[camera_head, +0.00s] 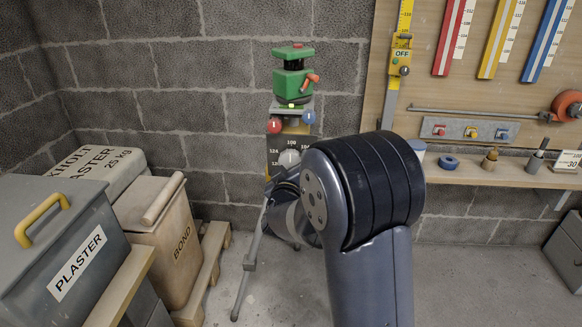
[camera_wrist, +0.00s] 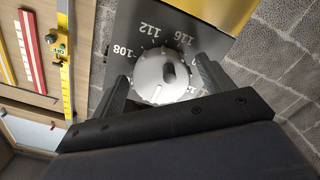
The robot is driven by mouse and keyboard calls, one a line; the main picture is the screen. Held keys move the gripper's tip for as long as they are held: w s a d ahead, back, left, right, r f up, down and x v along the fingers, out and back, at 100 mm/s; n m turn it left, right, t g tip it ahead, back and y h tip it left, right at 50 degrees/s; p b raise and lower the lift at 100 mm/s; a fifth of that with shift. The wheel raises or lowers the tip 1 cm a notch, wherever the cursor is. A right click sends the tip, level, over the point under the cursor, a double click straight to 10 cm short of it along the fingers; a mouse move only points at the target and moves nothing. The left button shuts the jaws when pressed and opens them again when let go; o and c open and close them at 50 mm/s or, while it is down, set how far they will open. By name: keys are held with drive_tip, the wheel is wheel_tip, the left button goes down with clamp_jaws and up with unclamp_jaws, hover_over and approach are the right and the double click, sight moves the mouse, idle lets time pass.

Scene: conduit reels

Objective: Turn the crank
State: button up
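A round pale grey dial (camera_wrist: 150,72) with a dark slot-like mark in its middle fills the centre of the wrist view. It sits on a dark plate (camera_wrist: 130,25) with white numbers around it. My gripper (camera_wrist: 165,78) has its two dark fingers apart, one on each side of the dial; I cannot tell whether they touch it. In the head view the dial (camera_head: 289,157) shows on the stand below a green device (camera_head: 293,84) with an orange-red side handle (camera_head: 312,79). My arm hides most of my gripper there. I cannot tell which part is the crank.
A board with a yellow scale (camera_head: 404,20), coloured strips, an orange reel (camera_head: 566,105) and a shelf (camera_head: 500,173) stands at the right. A grey plaster bin (camera_head: 60,240) and a tan box (camera_head: 160,230) crowd the left. Tripod legs (camera_head: 241,290) reach the floor.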

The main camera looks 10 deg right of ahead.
drive_tip(key=c, duration=0.9)
drive_tip(key=shift+m, duration=0.3)
drive_tip(key=m+b, duration=0.2)
drive_tip(key=m, duration=0.1)
drive_tip(key=shift+f+m, duration=0.2)
drive_tip(key=shift+m, duration=0.1)
drive_tip(key=m+b, duration=0.3)
drive_tip(key=m, duration=0.2)
drive_tip(key=shift+a, duration=0.15)
drive_tip(key=m+b, duration=0.2)
drive_tip(key=m, duration=0.3)
drive_tip(key=shift+a+b, duration=0.1)
drive_tip(key=shift+b, duration=0.3)
drive_tip(key=m+b, duration=0.2)
drive_tip(key=m, duration=0.2)
drive_tip(key=shift+w+r+m, duration=0.1)
drive_tip(key=shift+r+m, duration=0.05)
drive_tip(key=shift+m, duration=0.15)
